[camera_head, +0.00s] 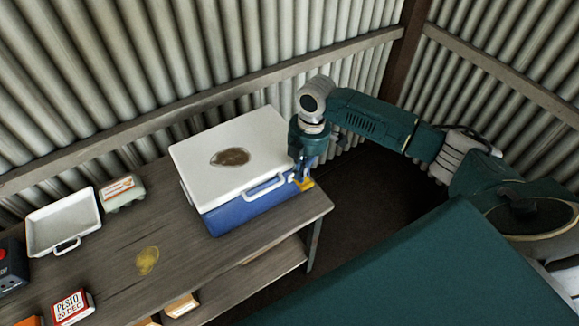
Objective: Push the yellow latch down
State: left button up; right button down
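A blue cooler box (245,214) with a white lid (205,157) stands at the right end of the wooden table. The lid lies shut on top and has a brown stain. A white handle (265,187) is on its front side. The yellow latch (305,184) shows at the cooler's right front corner, close to the table's edge. My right gripper (299,176) points down at that corner, right above or against the latch; contact is not clear. Its fingers are small and partly hidden, so their opening cannot be made out. My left gripper is out of view.
A white tray (40,222), an egg-carton-like box (122,193), a pesto box (73,307) and a dark device (12,268) stand on the table's left part. A yellow stain (147,260) marks the tabletop (200,275). Corrugated walls close off the back and right.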

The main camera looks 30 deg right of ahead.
aim_at(306, 182)
jog(key=d, duration=0.1)
jog(key=d+r, duration=0.1)
jog(key=w+d+r, duration=0.1)
jog(key=d, duration=0.1)
jog(key=shift+w+r, duration=0.1)
jog(key=shift+f+b, duration=0.25)
jog(key=shift+b, duration=0.25)
jog(key=f+b, duration=0.6)
jog(key=shift+a+b, duration=0.3)
jog(key=shift+a, duration=0.05)
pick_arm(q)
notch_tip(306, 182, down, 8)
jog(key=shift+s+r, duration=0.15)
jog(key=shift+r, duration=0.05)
